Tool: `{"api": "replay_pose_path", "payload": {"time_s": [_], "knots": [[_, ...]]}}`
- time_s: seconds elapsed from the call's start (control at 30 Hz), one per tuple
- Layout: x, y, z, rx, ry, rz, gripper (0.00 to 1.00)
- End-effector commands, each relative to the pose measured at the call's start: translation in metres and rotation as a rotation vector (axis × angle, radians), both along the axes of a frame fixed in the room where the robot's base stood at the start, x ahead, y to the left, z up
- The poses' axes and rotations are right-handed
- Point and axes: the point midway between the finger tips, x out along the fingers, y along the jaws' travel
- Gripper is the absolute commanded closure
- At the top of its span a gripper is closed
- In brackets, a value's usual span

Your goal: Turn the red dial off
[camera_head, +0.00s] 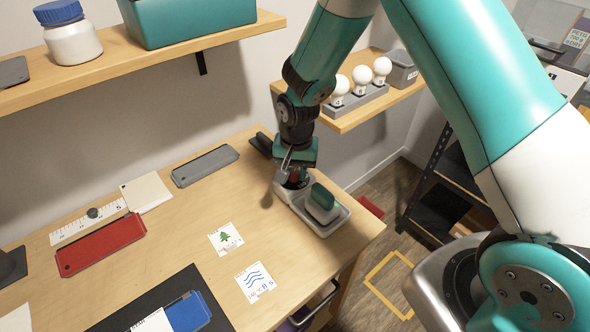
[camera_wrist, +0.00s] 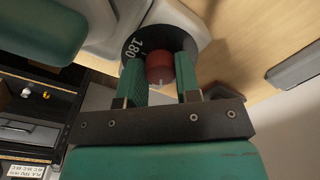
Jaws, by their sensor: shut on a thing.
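The red dial (camera_wrist: 159,68) is a round red knob on a dark disc (camera_wrist: 133,61) marked "180", seen in the wrist view. My gripper (camera_wrist: 160,78) has its two green fingers on either side of the knob and is shut on it. In the head view my gripper (camera_head: 294,174) points down at the white device (camera_head: 291,194) near the table's right end. Only a little of the red dial (camera_head: 294,175) shows there between the fingers. The dial's exact setting cannot be read.
A shelf (camera_head: 345,122) with several white bulbs is behind my arm. A red case (camera_head: 100,243), a grey case (camera_head: 205,166) and printed cards lie on the table to the left.

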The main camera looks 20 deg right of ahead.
Motion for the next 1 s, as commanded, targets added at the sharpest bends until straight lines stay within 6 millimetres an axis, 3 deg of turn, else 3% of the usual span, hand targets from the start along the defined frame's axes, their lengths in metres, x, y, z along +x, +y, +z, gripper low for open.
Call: {"api": "replay_pose_path", "payload": {"time_s": [1.0], "knots": [[0.0015,-0.0012,0.0004,0.0,-0.002,0.835,0.93]]}}
